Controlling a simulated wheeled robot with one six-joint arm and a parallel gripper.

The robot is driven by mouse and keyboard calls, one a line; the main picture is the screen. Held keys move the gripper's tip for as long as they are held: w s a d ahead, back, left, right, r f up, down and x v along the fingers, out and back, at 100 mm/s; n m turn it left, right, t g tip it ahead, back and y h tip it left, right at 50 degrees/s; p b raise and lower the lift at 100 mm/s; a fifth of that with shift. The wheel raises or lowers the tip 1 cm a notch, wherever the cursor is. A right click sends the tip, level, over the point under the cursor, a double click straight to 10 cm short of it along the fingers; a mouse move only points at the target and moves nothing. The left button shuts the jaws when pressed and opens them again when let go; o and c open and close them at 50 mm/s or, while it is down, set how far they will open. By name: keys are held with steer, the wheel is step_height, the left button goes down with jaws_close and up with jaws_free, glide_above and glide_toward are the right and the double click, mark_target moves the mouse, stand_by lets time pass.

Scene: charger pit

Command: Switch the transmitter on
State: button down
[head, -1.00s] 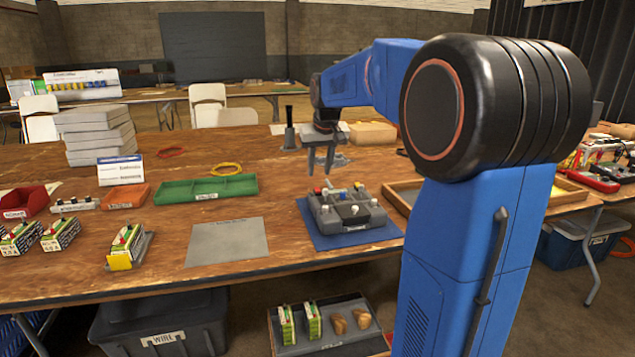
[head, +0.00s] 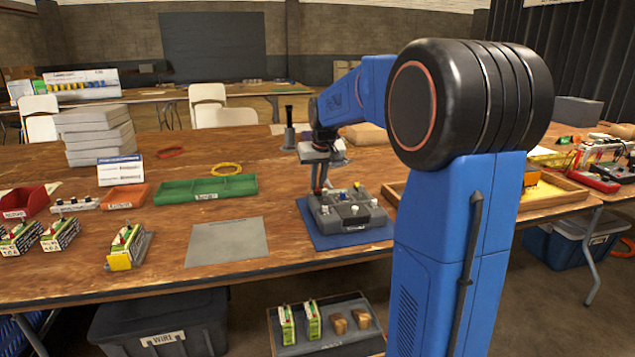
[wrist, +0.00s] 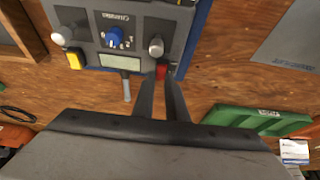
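The transmitter (head: 350,217) is a grey box with several knobs on a blue mat (head: 338,240). The wrist view shows its panel (wrist: 122,40) with a blue dial (wrist: 115,36), silver knobs, a pale display, a yellow button (wrist: 75,60) and a small red part (wrist: 161,71) at the edge. My gripper (head: 319,191) is low over the transmitter's left back corner. In the wrist view my fingertips (wrist: 160,77) are a narrow gap apart, with the red part at that gap. I cannot tell whether they touch or grip it. The position of any switch is unclear.
A green tray (head: 206,199) and a grey sheet (head: 228,250) lie left of the transmitter. A wooden tray (head: 550,192) is to its right. A black upright object (head: 289,128) stands behind. The wooden tabletop between these is partly clear.

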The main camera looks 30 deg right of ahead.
steer(key=shift+w+d+g, duration=0.1)
steer(key=shift+w+g, duration=0.25)
steer(key=shift+g, duration=0.35)
steer(key=shift+w+g+y, duration=0.15)
steer(key=shift+g+y, duration=0.25)
steer(key=shift+g, duration=0.2)
steer(key=c, duration=1.8)
jaws_free()
steer(key=shift+o, duration=0.2)
step_height(320, 180, up, 17)
steer(key=s, duration=0.2)
steer(key=shift+s+a, duration=0.15)
steer(key=shift+a, duration=0.15)
steer(key=shift+r, duration=0.1)
